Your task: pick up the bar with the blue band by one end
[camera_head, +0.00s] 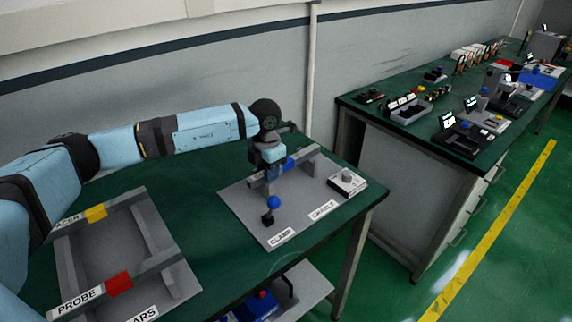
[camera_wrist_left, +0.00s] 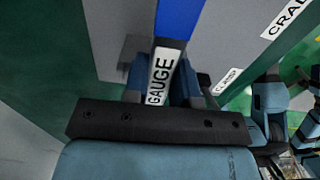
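The bar with the blue band (camera_head: 290,163) lies across grey supports on a grey plate (camera_head: 245,207) on the green table. In the left wrist view its blue band (camera_wrist_left: 180,18) is at the top, with a white GAUGE label (camera_wrist_left: 160,75) on the near end. My left gripper (camera_head: 265,180) points down over the bar's left end. In the left wrist view its fingers (camera_wrist_left: 165,88) lie on both sides of the labelled end, close to it. Whether they press on it is not clear. My right gripper is not in view.
A grey frame with a yellow-banded bar (camera_head: 96,213) and a red-banded bar (camera_head: 118,283) stands at the left. A blue-balled knob (camera_head: 273,203) and a small white box (camera_head: 347,182) share the bar's plate. A second bench (camera_head: 420,125) with several devices is at the right.

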